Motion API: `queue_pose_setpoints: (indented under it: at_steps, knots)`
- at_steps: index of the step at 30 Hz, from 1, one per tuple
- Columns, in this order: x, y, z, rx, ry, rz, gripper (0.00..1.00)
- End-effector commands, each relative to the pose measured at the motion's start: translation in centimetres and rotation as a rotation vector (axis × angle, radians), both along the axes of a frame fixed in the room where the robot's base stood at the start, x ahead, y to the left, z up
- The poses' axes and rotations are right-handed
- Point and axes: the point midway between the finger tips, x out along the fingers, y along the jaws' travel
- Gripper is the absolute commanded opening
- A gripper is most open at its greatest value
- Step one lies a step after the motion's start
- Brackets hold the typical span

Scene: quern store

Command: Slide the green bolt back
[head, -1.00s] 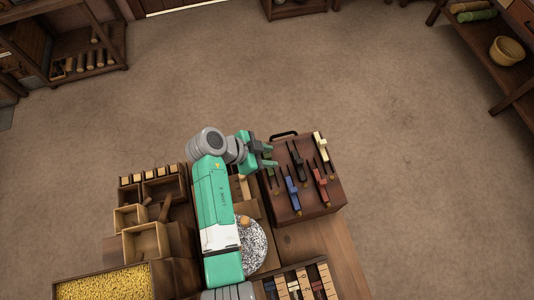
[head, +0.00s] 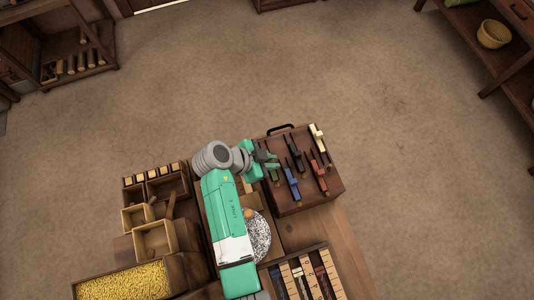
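A brown box (head: 333,187) with a dark handle carries several coloured sliding bolts on its top. The green bolt (head: 274,175) is at the left side of the box top, partly hidden by my gripper. My gripper (head: 269,161) has green fingers and is over the box's left edge, at the green bolt. The fingers blend with the bolt in colour, so I cannot tell whether they touch it or are closed on it.
Beside the green bolt are a blue bolt (head: 292,184), a black bolt (head: 294,153), a red bolt (head: 318,174) and a cream bolt (head: 318,139). Wooden bins (head: 155,240) and a grain tray (head: 123,282) are at left. Floor beyond the box is clear.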

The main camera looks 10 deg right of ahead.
Motion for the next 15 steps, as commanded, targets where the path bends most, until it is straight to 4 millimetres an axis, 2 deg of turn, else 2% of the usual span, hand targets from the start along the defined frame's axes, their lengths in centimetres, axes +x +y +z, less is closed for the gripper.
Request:
queue_pose_setpoints:
  at_steps: [1, 3, 11, 15]
  knots:
    - [0.0, -0.1, 0.3, -0.005, -0.001, -0.004, 0.22]
    - [0.0, -0.1, 0.3, -0.004, -0.001, -0.004, 0.36]
    - [0.0, 0.0, 0.2, -0.003, -0.001, -0.002, 0.36]
    - [-0.2, 1.2, 1.6, -0.003, -0.002, 0.0, 0.36]
